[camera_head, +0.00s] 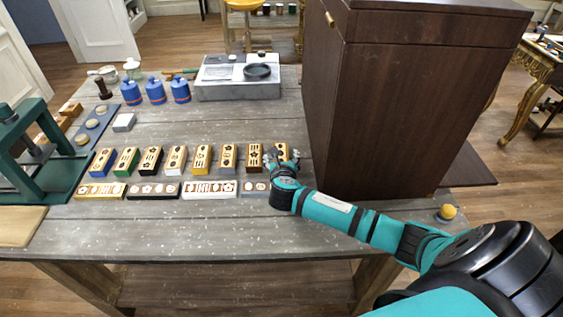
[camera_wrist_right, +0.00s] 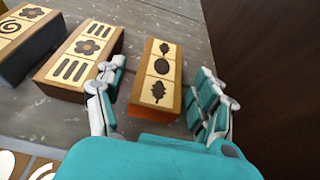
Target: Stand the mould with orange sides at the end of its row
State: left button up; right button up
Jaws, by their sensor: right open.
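The mould with orange sides (camera_wrist_right: 160,72) lies between the parted fingers of my right gripper (camera_wrist_right: 158,88) in the wrist view. Its pale carved top faces up, with a leaf, an oval and another dark motif. A strip of orange shows on its near end. In the head view this mould (camera_head: 283,151) is at the right end of the back row, partly hidden by my right gripper (camera_head: 281,160). The fingers are open on either side of it. A gap separates it from the neighbouring mould (camera_wrist_right: 84,54). My left gripper is not in view.
Several moulds (camera_head: 176,158) form the back row. A front row of longer blocks (camera_head: 209,189) lies nearer me. A tall dark wooden cabinet (camera_head: 400,110) stands close on the right. A green press (camera_head: 35,150) is at the left. Bare tabletop (camera_head: 230,125) lies behind the row.

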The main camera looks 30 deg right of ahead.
jog(key=v, duration=1.2)
jog(key=shift+b, duration=0.4)
jog(key=shift+s, duration=0.1)
